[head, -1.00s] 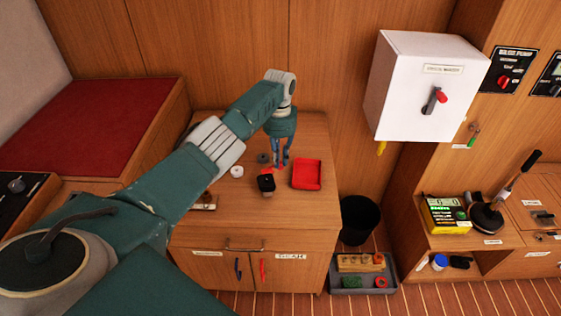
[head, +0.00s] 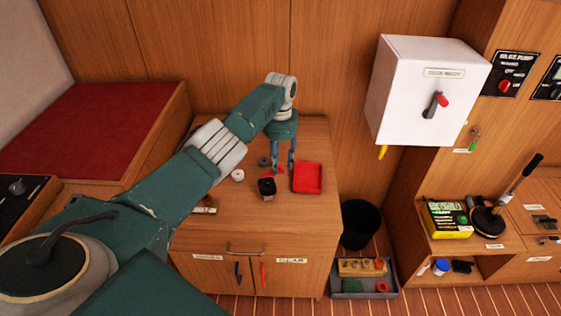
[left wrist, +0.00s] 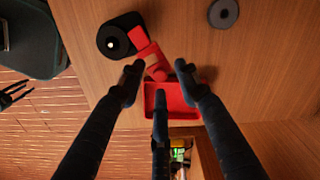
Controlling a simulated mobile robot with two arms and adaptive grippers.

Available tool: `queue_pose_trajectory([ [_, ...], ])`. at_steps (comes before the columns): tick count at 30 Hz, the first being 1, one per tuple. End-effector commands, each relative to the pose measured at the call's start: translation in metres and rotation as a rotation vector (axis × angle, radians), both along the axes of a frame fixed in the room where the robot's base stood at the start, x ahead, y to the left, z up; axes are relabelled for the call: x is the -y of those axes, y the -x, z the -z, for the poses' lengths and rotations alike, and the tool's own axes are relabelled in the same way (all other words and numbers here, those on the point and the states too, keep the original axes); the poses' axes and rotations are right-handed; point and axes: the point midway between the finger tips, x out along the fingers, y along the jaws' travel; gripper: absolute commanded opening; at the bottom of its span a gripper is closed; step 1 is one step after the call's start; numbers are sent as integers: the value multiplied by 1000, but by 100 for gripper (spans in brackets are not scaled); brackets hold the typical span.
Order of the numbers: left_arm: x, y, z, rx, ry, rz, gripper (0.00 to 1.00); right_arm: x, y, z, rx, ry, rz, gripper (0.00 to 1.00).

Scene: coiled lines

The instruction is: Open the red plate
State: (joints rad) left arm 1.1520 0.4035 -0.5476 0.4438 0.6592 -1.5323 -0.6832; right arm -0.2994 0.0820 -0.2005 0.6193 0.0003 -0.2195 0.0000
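A shallow square red tray (head: 307,177) with a raised rim lies on the wooden cabinet top; it is the most plate-like red thing. It shows in the left wrist view (left wrist: 180,101), partly behind the fingers. A smaller red piece (left wrist: 143,44) lies between it and a round black item (left wrist: 118,36); whether they are joined is unclear. My left gripper (head: 283,170) points down just left of the tray. Its dark fingers are spread with nothing visibly held (left wrist: 158,85). Dark prongs at the left wrist view's left edge may be my right gripper; their state is unclear.
A black item (head: 267,187), a white disc (head: 238,175) and a grey ring (head: 263,161) share the cabinet top (head: 310,215). A white switch box (head: 420,85) hangs to the right. A black bin (head: 360,222) and a grey tray (head: 350,289) stand on the floor.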

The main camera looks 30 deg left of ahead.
Motion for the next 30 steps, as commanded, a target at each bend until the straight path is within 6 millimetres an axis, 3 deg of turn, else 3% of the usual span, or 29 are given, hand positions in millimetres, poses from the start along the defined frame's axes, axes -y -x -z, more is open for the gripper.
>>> queue_pose_trajectory([
  [5, 0, -1, -16, 3, 1, 1, 33, 0, 0, 0, 0, 0, 0, 40],
  [18, 0, -1, -103, 4, 0, 0, 33, -1, 0, 0, 0, -2, 1, 40],
  [24, 0, 0, -118, 1, 1, 0, 33, -2, 0, 0, 0, -2, 1, 40],
  [30, 0, 0, -120, 0, 0, 0, 33, -2, 0, 0, 0, -2, 1, 40],
])
